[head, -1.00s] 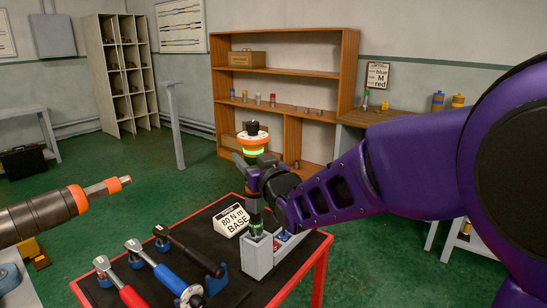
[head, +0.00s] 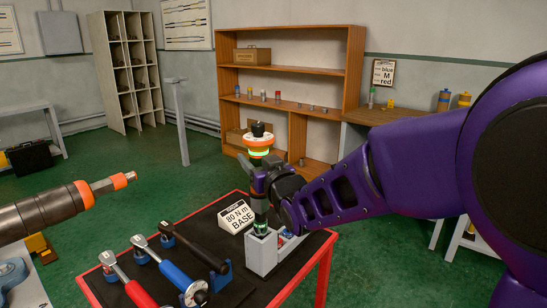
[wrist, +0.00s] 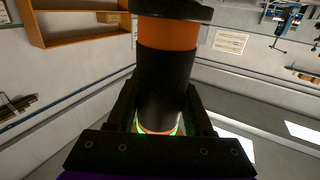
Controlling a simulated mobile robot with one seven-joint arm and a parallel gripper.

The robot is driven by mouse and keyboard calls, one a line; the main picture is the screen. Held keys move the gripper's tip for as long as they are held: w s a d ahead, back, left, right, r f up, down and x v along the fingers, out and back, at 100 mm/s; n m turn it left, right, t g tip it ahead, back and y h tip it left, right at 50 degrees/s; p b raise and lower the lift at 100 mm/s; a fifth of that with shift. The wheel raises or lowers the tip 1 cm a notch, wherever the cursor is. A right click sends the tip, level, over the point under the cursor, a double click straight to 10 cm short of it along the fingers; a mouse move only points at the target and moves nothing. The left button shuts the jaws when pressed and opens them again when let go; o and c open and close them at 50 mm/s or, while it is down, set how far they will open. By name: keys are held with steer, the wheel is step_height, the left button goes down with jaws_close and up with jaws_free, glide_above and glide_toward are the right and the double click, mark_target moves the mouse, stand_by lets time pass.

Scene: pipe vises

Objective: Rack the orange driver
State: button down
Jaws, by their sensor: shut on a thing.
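The orange driver (head: 258,141) stands upright in my gripper (head: 264,185), with a black top, an orange band and a green glowing ring. My gripper is shut on its dark body. In the wrist view, a black cylinder with an orange band (wrist: 167,35) sits between the dark fingers. Its lower end is at the top of the grey rack (head: 262,257), at the left part near a green ring. The fingers partly hide the driver's middle, and I cannot tell how deep its lower end sits.
A red-edged table (head: 325,255) holds a red wrench (head: 140,292), a blue wrench (head: 175,275), a dark wrench (head: 195,250) and a white "80 N m BASE" sign (head: 237,217). A dark cylinder with an orange collar (head: 84,194) juts in at left. Wooden shelves (head: 290,70) stand behind.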

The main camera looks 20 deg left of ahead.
steer(key=shift+f, duration=4.85)
stand_by(3.2)
